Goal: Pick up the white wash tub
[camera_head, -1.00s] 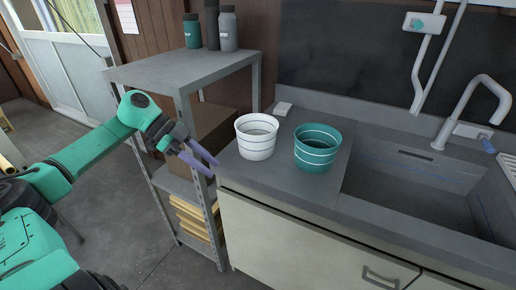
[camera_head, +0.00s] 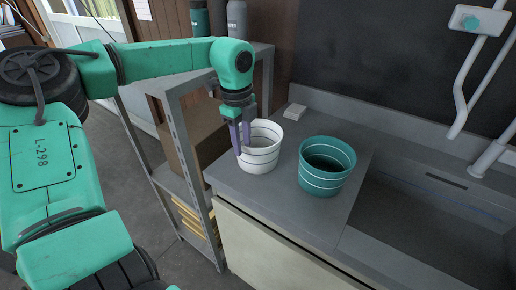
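The white wash tub (camera_head: 262,158), with thin dark bands, stands upright on the grey counter, left of a teal tub. My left gripper (camera_head: 241,147) points down at the tub's left rim. Its two purple fingers show close together, one in front of the tub's left side and the other at the rim. I cannot tell whether they touch or pinch the wall. The tub still rests on the counter. My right gripper is not in view.
The teal tub (camera_head: 326,166) stands close on the right, with the sink (camera_head: 430,225) beyond it. A small white block (camera_head: 294,112) lies behind. A metal shelf unit (camera_head: 190,165) with bottles on top stands left of the counter (camera_head: 300,215).

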